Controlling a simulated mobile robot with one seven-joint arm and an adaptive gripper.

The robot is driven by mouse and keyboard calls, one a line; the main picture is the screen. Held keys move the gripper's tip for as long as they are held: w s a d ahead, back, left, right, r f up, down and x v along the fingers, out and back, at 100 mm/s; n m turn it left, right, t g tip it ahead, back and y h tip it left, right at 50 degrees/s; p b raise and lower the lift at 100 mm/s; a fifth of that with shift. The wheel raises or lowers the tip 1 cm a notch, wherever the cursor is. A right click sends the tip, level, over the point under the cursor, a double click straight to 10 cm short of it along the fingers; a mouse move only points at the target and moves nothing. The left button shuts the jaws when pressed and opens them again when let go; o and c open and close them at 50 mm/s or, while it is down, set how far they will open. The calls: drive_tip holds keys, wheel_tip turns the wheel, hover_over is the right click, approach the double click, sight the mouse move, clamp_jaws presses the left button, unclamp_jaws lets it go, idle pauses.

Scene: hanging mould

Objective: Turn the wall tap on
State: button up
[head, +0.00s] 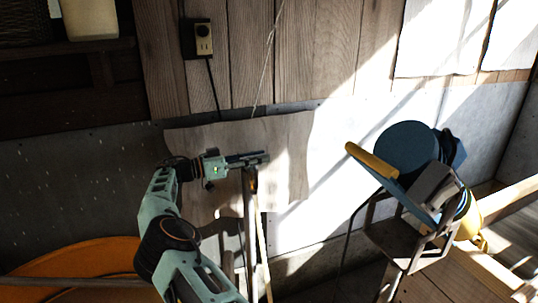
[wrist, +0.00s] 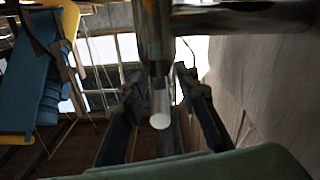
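The wall tap shows in the wrist view as a shiny metal body and pipe (wrist: 235,17) across the top. A short pale rod with a round white end (wrist: 159,120), which looks like its handle, sticks out from it. My gripper (wrist: 158,78) has its two dark fingers apart, one on each side of the rod, with gaps visible. I cannot tell whether either finger touches it. In the head view my gripper (head: 264,157) is in front of the pale wall board, at the top of an upright post (head: 248,215). The tap is mostly hidden there.
A blue machine with a yellow handle (head: 372,160) stands on a metal stand to the right. An orange round object (head: 75,262) lies low at the left. A wall socket (head: 203,38) with a hanging cable is above. The wall is close beside my gripper.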

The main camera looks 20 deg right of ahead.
drive_tip(key=d, duration=0.3)
drive_tip(key=shift+d, duration=0.35)
clamp_jaws()
